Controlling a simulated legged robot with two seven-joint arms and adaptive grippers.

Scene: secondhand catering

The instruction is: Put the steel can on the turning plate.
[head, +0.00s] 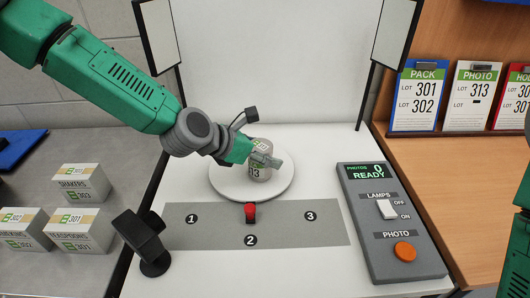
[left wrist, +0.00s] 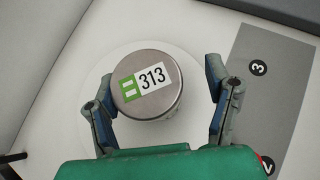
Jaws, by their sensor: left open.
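The steel can (head: 260,173) has a label reading 313 and stands upright on the white round turning plate (head: 226,188), near its middle. In the left wrist view the can's flat lid (left wrist: 163,103) shows a green and white 313 label, with the plate (left wrist: 196,70) around it. My left gripper (head: 263,158) is at the top of the can. In the left wrist view the gripper (left wrist: 164,92) is open, one finger on each side of the can. A gap shows on the right; on the left the finger is very close, and I cannot tell whether it touches.
A red knob (head: 250,212) stands at the plate's front, by a grey strip (head: 285,235) numbered 1 to 3. A control panel (head: 391,225) reading READY is on the right. A black lamp (head: 146,240) stands front left. Several boxes (head: 82,183) lie further left.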

